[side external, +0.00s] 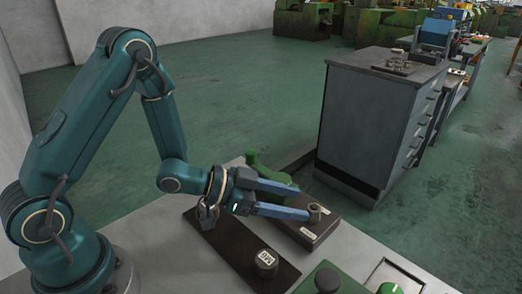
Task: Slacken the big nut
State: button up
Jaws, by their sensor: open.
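A small brownish nut-like piece (315,212) stands on a dark brown block with pale labels (322,227), right of centre in the side external view. I take it to be the big nut. My gripper (303,202) has two long blue fingers spread apart, with nothing between them. The nearer fingertip is close beside the nut. I cannot tell whether it touches. The farther fingertip ends behind and to the left of the nut.
A dark plate (228,243) in front carries a black knob with a white label (266,262) and a padlock-like piece (207,216). A green fixture (256,163) stands behind the gripper. A green box (328,280) and a panel with a green knob (388,288) are at the front.

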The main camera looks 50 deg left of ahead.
aim_at(312, 208)
jog(key=shift+x, duration=2.6)
jog(key=shift+f, duration=0.15)
jog(key=shift+c, duration=0.3)
grip_shut()
